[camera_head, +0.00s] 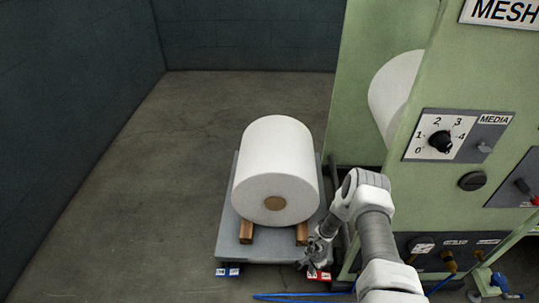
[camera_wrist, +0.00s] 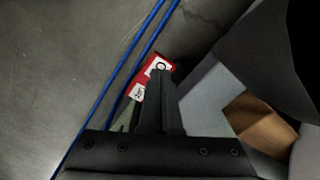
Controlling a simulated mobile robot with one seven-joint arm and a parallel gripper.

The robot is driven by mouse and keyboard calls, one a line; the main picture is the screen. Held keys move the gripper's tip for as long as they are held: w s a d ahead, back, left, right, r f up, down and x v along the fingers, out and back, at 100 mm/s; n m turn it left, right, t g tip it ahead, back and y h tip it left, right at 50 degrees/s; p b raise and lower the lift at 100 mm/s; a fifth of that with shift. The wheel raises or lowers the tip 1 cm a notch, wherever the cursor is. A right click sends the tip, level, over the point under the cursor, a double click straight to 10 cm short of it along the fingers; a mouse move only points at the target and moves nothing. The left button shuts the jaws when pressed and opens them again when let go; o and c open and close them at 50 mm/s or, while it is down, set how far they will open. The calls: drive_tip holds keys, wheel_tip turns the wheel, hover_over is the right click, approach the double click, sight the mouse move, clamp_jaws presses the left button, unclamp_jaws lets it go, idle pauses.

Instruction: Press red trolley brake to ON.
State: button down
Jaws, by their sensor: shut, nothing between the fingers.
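The red brake pedal (camera_head: 318,275) sits at the front right edge of the grey trolley (camera_head: 230,238), low near the floor. In the wrist view the red pedal (camera_wrist: 147,76) shows two white labels; part of it is hidden behind my fingers, and I cannot tell which way it is set. My gripper (camera_head: 308,263) is shut and empty, pointing down right at the pedal. In the wrist view my gripper's closed fingertips (camera_wrist: 161,74) overlap the pedal; I cannot tell whether they touch it.
A large white roll (camera_head: 278,150) rests on wooden blocks (camera_head: 246,232) on the trolley. A blue pedal (camera_head: 228,271) is at the trolley's front left. Blue hoses (camera_wrist: 120,85) lie on the floor beside the red pedal. A green machine (camera_head: 460,60) stands close on the right. The floor at left is clear.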

drive_tip(key=shift+f+b, duration=0.7)
drive_tip(key=shift+f, duration=0.2)
idle(0.4)
wheel_tip(320, 180, up, 7)
drive_tip(key=p, duration=0.3)
drive_tip(key=shift+p, duration=0.4)
idle(0.4)
